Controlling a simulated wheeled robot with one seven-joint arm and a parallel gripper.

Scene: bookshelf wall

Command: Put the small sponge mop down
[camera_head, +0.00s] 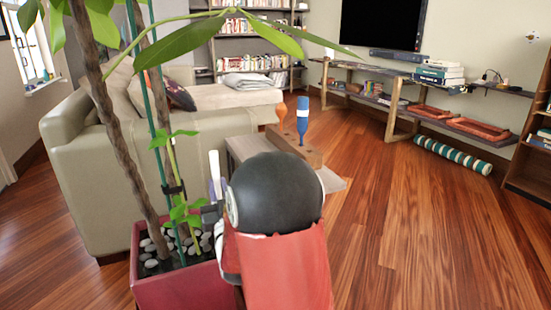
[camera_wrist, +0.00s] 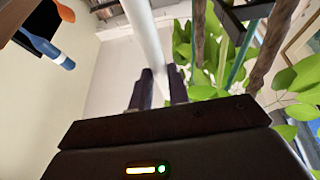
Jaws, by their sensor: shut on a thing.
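The small sponge mop shows in the wrist view as a pale white shaft (camera_wrist: 150,35) running up from between the dark fingers. My gripper (camera_wrist: 162,88) is shut on it. In the head view a short white and purple upright piece, which looks like the mop (camera_head: 215,172), stands above the planter, just left of my arm. My gripper is mostly hidden there behind my arm and the plant. I cannot see the mop's lower end or whether it touches anything.
A red planter (camera_head: 185,288) with pebbles and a tall leafy plant stands close at left. Behind my arm, a low bench (camera_head: 245,148) carries a wooden holder (camera_head: 293,147) with an orange and a blue object. A sofa (camera_head: 85,185) is left. The wooden floor (camera_head: 410,215) at right is clear.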

